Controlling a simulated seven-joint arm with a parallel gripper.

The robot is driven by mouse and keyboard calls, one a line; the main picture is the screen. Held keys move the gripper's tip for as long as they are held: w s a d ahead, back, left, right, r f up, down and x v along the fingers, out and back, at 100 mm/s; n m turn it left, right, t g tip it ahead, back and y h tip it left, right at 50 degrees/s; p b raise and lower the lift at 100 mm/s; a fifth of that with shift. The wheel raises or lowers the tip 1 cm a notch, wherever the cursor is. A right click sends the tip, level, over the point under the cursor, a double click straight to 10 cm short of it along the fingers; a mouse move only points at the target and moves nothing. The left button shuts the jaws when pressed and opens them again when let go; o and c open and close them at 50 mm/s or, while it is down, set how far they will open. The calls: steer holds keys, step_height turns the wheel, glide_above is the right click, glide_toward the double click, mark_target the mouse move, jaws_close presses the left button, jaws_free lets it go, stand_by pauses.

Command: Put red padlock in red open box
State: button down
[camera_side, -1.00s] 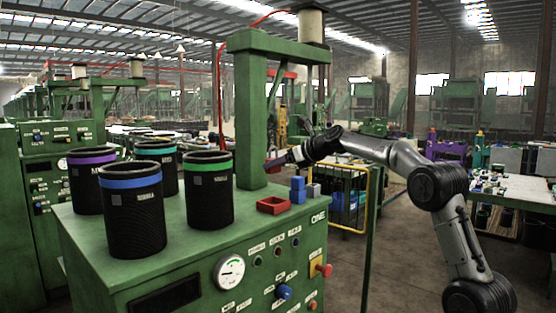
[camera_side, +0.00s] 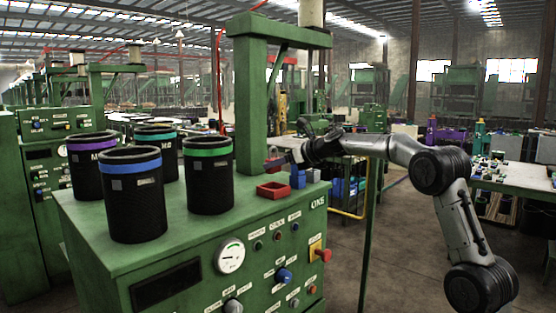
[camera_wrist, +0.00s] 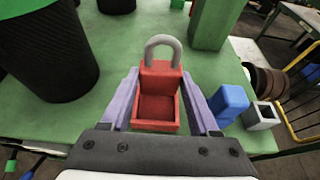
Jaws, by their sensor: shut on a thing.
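The red padlock (camera_wrist: 160,78), with a grey shackle, is between the purple fingers of my gripper (camera_wrist: 160,76) in the wrist view. My gripper is shut on its red body, shackle pointing up the picture. The red open box (camera_wrist: 155,124) shows just below the padlock in that view, and its visible inside looks empty. In the side view, my gripper (camera_side: 274,163) is above the red open box (camera_side: 272,192), with a gap between them. The padlock is small and hard to make out there.
A blue block (camera_wrist: 231,103) and a grey open block (camera_wrist: 261,115) stand right of the box. Several black sleeves with coloured bands, such as the green-banded one (camera_side: 210,180), stand to the left. A green column (camera_side: 250,110) rises behind the box on the green machine top.

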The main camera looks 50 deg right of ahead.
mark_target(278, 184)
steer(key=shift+f, duration=2.95)
steer(key=shift+f, duration=0.15)
steer(key=shift+c, duration=0.2)
jaws_free()
steer(key=shift+f, duration=0.2)
steer(key=v, duration=1.4)
steer(key=shift+r, duration=0.4)
steer(key=shift+w+a, duration=0.1)
